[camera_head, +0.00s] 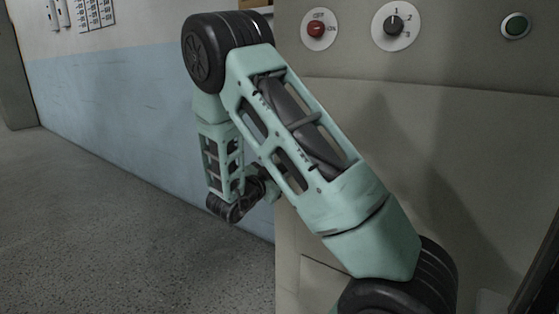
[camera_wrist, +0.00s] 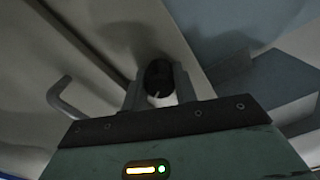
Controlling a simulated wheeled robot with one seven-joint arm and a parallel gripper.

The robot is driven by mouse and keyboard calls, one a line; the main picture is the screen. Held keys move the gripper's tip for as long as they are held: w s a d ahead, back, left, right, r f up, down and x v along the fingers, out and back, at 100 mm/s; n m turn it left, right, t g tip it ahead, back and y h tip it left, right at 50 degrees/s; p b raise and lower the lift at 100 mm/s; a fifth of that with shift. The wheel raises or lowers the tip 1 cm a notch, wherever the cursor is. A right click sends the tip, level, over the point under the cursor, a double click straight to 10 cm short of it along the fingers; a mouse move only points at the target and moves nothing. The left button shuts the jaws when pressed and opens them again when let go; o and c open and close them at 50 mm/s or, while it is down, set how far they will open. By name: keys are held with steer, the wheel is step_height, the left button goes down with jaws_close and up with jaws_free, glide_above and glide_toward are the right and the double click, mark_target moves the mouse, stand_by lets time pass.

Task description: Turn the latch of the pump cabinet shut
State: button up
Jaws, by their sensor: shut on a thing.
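The pump cabinet (camera_head: 480,150) is a grey-beige box filling the right of the head view. In the wrist view a dark round latch knob (camera_wrist: 158,74) with a small white mark sits on the pale cabinet face. My gripper (camera_wrist: 158,88) is shut on this knob, one finger on each side of it. In the head view my arm crosses in front of the cabinet, and the knob and fingertips are hidden behind it or by the cabinet's edge. How far the latch is turned cannot be told.
A grey bar handle (camera_wrist: 64,96) stands out left of my gripper. The grey floor (camera_head: 110,220) at left is clear, before a blue-and-white wall (camera_head: 110,90).

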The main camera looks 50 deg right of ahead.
steer(key=n+p, duration=0.4)
steer(key=p, duration=0.1)
steer(key=n+p, duration=0.2)
steer(key=shift+r+n+p, duration=0.25)
steer(key=shift+n+p, duration=0.05)
steer(key=shift+p, duration=0.1)
steer(key=n+p, duration=0.3)
steer(key=shift+f, duration=0.1)
steer(key=shift+f+n+p, duration=0.15)
steer(key=shift+n+p, duration=0.9)
steer(key=shift+n, duration=0.35)
steer(key=shift+f, duration=0.1)
steer(key=o, duration=1)
steer(key=shift+c, duration=0.2)
steer(key=shift+a, duration=0.1)
steer(key=s+a, duration=0.1)
steer(key=a, duration=1.6)
steer(key=shift+s+a+b, duration=0.15)
steer(key=shift+s+b, duration=0.1)
steer(key=shift+b, duration=0.05)
